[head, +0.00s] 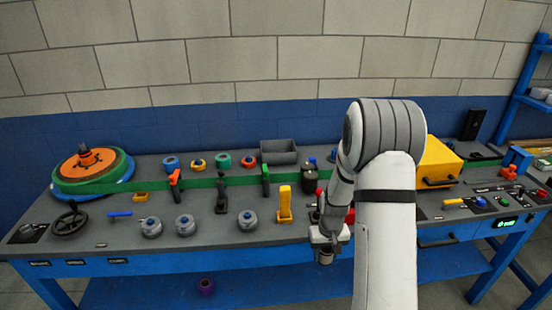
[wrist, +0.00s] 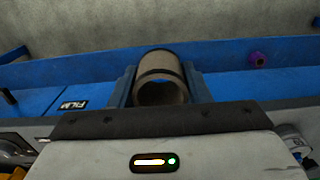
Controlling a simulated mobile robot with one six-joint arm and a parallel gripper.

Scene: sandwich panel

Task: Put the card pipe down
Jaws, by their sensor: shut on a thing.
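The card pipe (wrist: 160,68) is a short brown hollow tube with a dark band. In the wrist view it sits between the two fingers of my gripper (wrist: 160,92), with its open end facing the camera. My gripper is shut on it. In the head view my gripper (head: 326,248) hangs at the bench's front edge, right of centre. The pipe is mostly hidden there by the gripper and is hard to make out.
The bench top (head: 235,240) holds several knobs, clamps and levers. A yellow box (head: 438,163) stands at the right and a grey bin (head: 279,152) at the back. A blue lower shelf (head: 150,291) carries a purple object (head: 205,286). A FILM label (wrist: 73,104) shows on the blue edge.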

